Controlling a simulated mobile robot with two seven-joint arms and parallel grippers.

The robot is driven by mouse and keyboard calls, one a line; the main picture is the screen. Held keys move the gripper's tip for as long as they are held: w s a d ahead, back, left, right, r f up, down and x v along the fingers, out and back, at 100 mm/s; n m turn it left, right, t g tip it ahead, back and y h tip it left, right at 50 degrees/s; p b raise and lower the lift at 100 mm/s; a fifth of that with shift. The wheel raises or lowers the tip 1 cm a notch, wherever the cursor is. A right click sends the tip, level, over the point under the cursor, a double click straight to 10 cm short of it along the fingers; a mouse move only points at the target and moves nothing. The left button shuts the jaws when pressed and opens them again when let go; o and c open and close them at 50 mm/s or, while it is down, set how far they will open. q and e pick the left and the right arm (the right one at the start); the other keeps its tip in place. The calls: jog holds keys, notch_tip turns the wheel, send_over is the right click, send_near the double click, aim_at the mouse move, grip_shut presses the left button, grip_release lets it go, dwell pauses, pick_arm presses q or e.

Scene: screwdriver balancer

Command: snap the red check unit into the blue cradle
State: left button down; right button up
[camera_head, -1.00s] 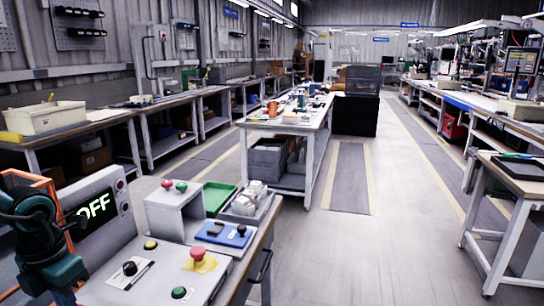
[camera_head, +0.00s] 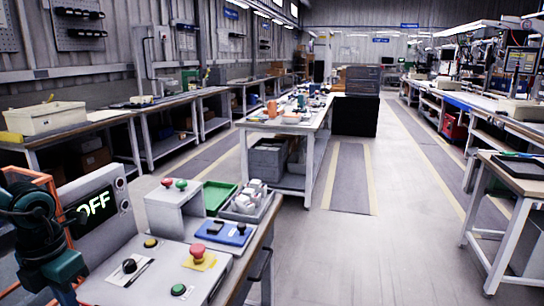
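A blue cradle-like block (camera_head: 225,232) with dark parts on top lies on the grey bench in front, to the right of the grey box. I cannot make out a red check unit for certain. My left arm is at the lower left edge, beside the panel with the OFF display; its fingertips do not show. My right arm and gripper are out of view.
The bench holds a panel reading OFF (camera_head: 97,205), a red mushroom button (camera_head: 197,251), a green button (camera_head: 178,289), a black knob (camera_head: 129,265), a grey box (camera_head: 170,208), a green tray (camera_head: 218,196) and a bin (camera_head: 247,208) of white parts. Open floor (camera_head: 390,250) lies to the right.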

pick_arm(q)
jog(key=shift+s+f, duration=0.35)
jog(key=shift+f, duration=0.15)
jog(key=shift+w+r+p, duration=0.2)
jog(key=shift+r+p, duration=0.1)
jog(key=shift+r, duration=0.3)
jog(key=shift+w+r+p, duration=0.15)
jog(key=shift+r+p, duration=0.15)
jog(key=shift+r, duration=0.3)
jog(key=shift+r+p, duration=0.5)
jog(key=shift+r, duration=0.85)
